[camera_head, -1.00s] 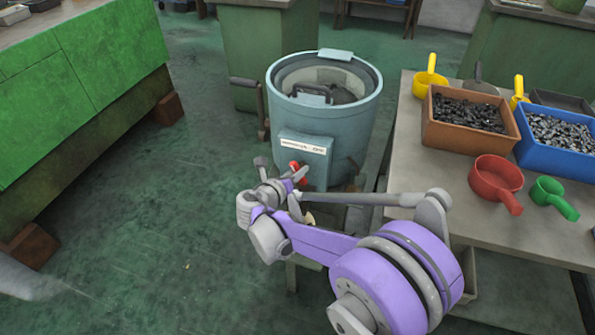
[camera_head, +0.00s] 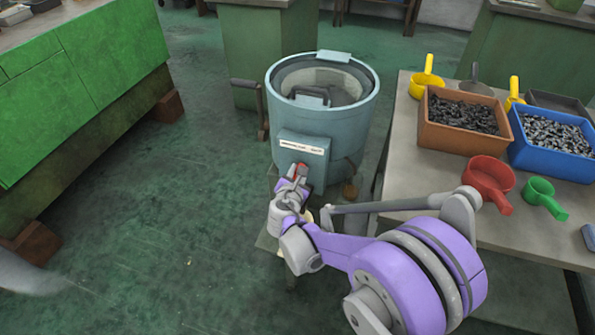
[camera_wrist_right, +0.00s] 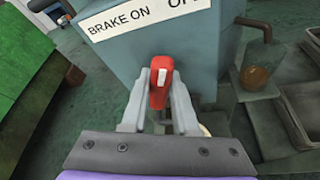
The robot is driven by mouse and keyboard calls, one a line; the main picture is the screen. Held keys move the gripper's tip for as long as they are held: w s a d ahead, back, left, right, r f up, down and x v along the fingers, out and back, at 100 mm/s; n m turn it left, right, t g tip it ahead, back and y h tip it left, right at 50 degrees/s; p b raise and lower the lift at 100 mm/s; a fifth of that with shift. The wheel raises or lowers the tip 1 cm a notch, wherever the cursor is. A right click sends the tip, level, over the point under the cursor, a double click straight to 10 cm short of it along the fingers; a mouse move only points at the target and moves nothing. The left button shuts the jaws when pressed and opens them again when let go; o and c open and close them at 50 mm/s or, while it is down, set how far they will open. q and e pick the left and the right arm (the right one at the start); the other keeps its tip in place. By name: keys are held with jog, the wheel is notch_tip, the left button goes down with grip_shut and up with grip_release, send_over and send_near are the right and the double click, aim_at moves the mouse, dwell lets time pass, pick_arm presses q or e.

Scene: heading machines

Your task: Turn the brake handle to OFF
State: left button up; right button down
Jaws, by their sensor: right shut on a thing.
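The brake handle is a small red lever (camera_wrist_right: 161,85) on the front of the blue-grey drum machine (camera_head: 283,113). A white label (camera_wrist_right: 140,14) above it reads "BRAKE ON" at left and the start of "OFF" at right. My right gripper (camera_wrist_right: 160,88) is shut on the red handle, with one grey finger on each side. In the head view the handle (camera_head: 299,167) is mostly hidden by my right gripper (camera_head: 297,175), below the label (camera_head: 302,146). My left gripper is not in view.
A table (camera_head: 405,130) at right holds an orange bin (camera_head: 462,138), a blue bin (camera_head: 545,158), and red (camera_head: 490,175), green (camera_head: 540,192) and yellow scoops. A crank (camera_head: 262,110) stands at the drum's left. Green floor (camera_head: 150,220) is clear at left.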

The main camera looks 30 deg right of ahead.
jog(key=shift+m+t, duration=0.5)
jog(key=shift+m, duration=0.3)
jog(key=c, duration=0.7)
grip_release()
jog(key=p+v, duration=0.2)
jog(key=v, duration=0.8)
jog(key=shift+s+a+r, duration=0.1)
jog(key=shift+s+r, duration=0.05)
jog(key=shift+s, duration=0.25)
